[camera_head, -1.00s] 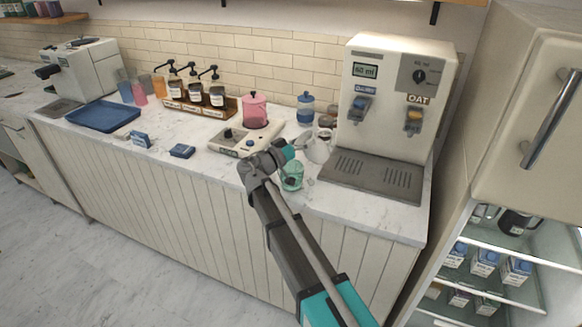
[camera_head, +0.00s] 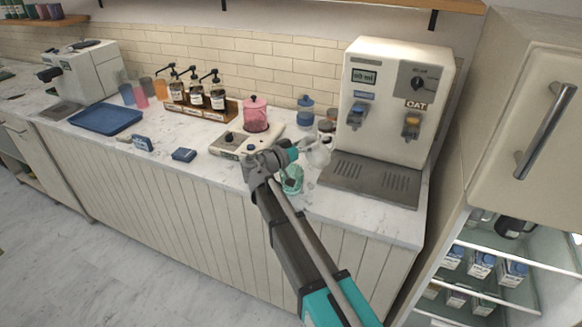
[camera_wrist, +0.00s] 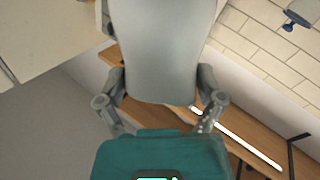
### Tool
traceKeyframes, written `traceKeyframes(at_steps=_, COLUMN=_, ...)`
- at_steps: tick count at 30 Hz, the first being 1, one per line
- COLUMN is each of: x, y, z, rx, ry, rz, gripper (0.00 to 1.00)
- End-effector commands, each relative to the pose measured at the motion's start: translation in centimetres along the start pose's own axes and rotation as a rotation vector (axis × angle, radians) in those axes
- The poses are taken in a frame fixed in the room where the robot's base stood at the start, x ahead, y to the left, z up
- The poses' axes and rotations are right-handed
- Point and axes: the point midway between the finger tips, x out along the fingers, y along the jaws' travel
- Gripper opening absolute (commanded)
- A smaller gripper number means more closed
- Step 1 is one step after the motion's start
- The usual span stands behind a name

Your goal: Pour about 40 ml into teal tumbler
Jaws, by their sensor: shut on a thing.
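The teal tumbler (camera_head: 291,181) is a translucent green-blue cup near the counter's front edge, left of the dispenser's drip tray. My arm partly hides it. My gripper (camera_head: 304,150) is shut on a pale grey-white pitcher (camera_head: 319,155), just above and to the right of the tumbler in the head view. The pitcher looks tilted. In the wrist view a large pale surface of the pitcher (camera_wrist: 165,50) lies between my fingers (camera_wrist: 163,100). I cannot make out a stream of liquid or the level in the tumbler.
The dispenser (camera_head: 396,100) with its drip tray (camera_head: 371,181) stands right of the pitcher. A blue canister (camera_head: 305,110) is behind.

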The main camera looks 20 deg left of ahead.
Motion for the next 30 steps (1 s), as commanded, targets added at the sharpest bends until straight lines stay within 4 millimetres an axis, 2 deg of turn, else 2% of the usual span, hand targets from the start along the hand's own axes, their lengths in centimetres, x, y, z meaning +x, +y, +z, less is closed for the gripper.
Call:
traceKeyframes(at_steps=1, x=0.1, y=0.3, z=-0.5, rx=0.006, ry=-0.01, rz=-0.003, gripper=0.25)
traceKeyframes(at_steps=14, x=1.2, y=1.1, z=-0.4, rx=0.083, ry=-0.147, rz=-0.046, gripper=0.25)
traceKeyframes(at_steps=30, x=2.8, y=1.3, z=2.7, rx=0.208, ry=-0.374, rz=-0.118, gripper=0.25)
